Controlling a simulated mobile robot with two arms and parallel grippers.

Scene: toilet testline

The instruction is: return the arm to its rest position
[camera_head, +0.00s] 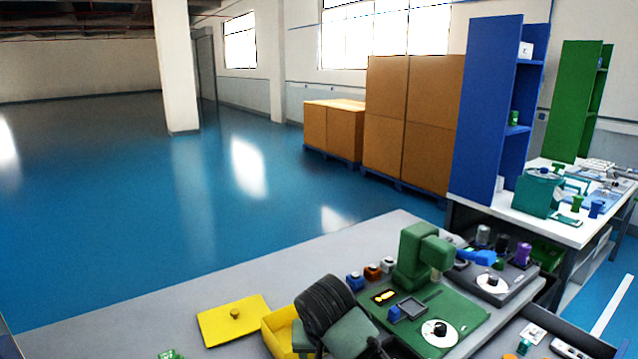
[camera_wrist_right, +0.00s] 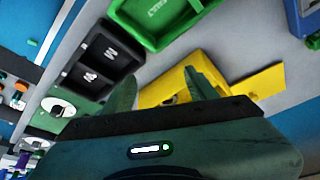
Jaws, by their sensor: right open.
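My right gripper (camera_wrist_right: 160,80) is open in the right wrist view, its two green fingers spread apart with nothing held between them. Beyond the fingers lies a yellow box (camera_wrist_right: 205,65), partly hidden by them. In the head view my right arm's dark ribbed wrist (camera_head: 325,303) and green hand stand low at the bottom centre, in front of the yellow box (camera_head: 280,328). The fingertips are hard to make out there. My left gripper is not in view.
A green fixture (camera_head: 415,255) on a green base stands right of my wrist. A yellow plate (camera_head: 233,320) lies to the left. The wrist view shows a green bin (camera_wrist_right: 150,38) and black bins (camera_wrist_right: 105,48). The grey table's left part is largely clear.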

